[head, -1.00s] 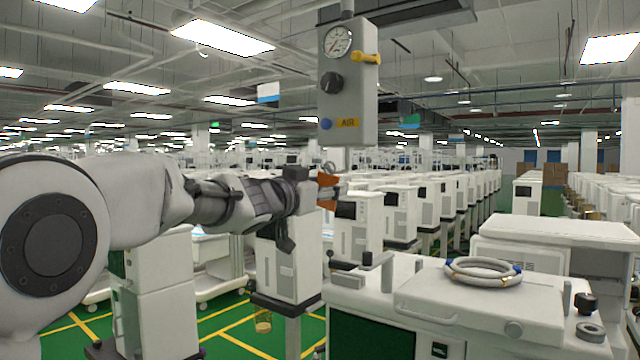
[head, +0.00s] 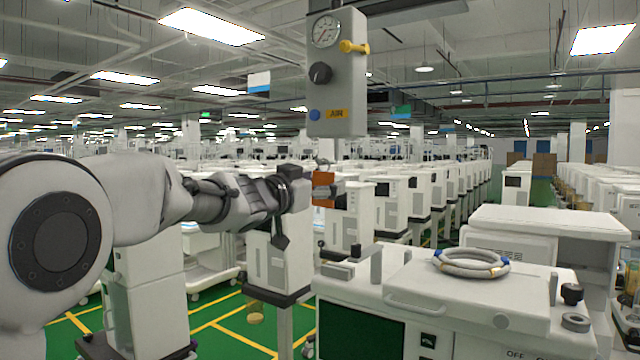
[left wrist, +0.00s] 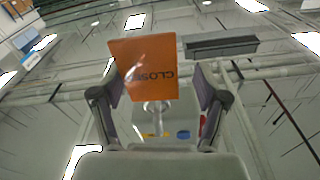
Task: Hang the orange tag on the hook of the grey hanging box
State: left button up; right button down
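The orange tag (head: 323,190) is just below the grey hanging box (head: 337,80), with a small metal ring (head: 323,163) above it. My left gripper (head: 328,188) is at the tag. In the left wrist view the tag (left wrist: 145,65) faces the camera, its lettering upside down. My two fingers (left wrist: 160,92) stand wide apart on either side of it, with a gap at the right finger; they look open. A metal ring shows below the tag there, in front of the box (left wrist: 165,128). I cannot tell whether the ring is on the hook. My right gripper is out of view.
The box carries a gauge, a black knob and a yellow fitting (head: 354,47). A white cart (head: 450,305) with a coiled hose (head: 471,262) on top stands front right. Rows of white carts fill the hall behind. Air around the box is free.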

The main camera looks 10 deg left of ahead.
pick_arm(q)
jog(key=r+v, duration=0.1)
jog(key=v, duration=1.1)
notch_tip(320, 180, down, 40)
jog(key=w+n+g+y+b, duration=0.2)
jog(key=n+g+y+b, duration=0.1)
jog(key=n+g+b, duration=0.15)
jog(key=s+a+f+n+g+y+b, duration=0.15)
jog(key=s+f, duration=0.25)
jog(key=f, duration=0.4)
jog(key=s+f+m+g, duration=0.1)
jog(key=s+f+g, duration=0.15)
jog(key=f, duration=0.45)
jog(key=s+a+f+n+g+b, duration=0.1)
jog(key=s+f, duration=0.4)
jog(key=f, duration=0.3)
jog(key=s+a+f+g+y+b, duration=0.1)
jog(key=s+f+g, duration=0.1)
jog(key=s+f, duration=0.5)
jog(key=s+a+f+n+g+y+b, duration=0.1)
jog(key=s+f+g, duration=0.2)
jog(key=s+f, duration=0.4)
jog(key=s+a+f+g+y+b, duration=0.1)
jog(key=s+f+g, duration=0.2)
jog(key=s+f, duration=0.4)
jog(key=s, duration=0.8)
jog(key=shift+s+b, duration=0.3)
jog(key=shift+b, duration=0.05)
jog(key=shift+w, duration=0.1)
